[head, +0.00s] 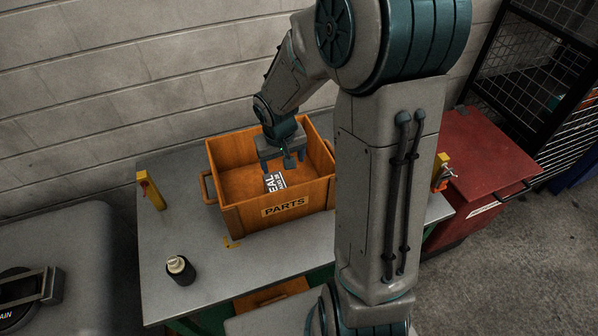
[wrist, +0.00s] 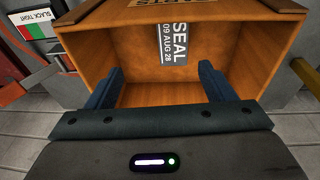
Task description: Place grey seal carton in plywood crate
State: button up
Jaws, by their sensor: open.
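The plywood crate (head: 232,220) is an open orange-brown box marked PARTS, standing on the grey workbench. The grey seal carton (head: 274,183) lies inside it, near the front wall, with its SEAL label partly hidden by that wall. In the wrist view the carton (wrist: 173,46) shows SEAL and a date, within the crate (wrist: 97,42). My gripper (head: 281,160) is over the crate's opening, above and behind the carton.
A dark bottle with a cream cap (head: 181,269) stands at the bench's (head: 200,292) front left. A red cabinet (head: 480,160) and wire cage (head: 530,80) are at right. Bench left of the crate is mostly clear.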

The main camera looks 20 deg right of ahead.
jog(key=s+a+r+t+y, duration=0.1)
jog(key=s+r, duration=1.4)
jog(key=s, duration=0.3)
jog(key=shift+t, duration=0.3)
jog(key=shift+w, duration=0.1)
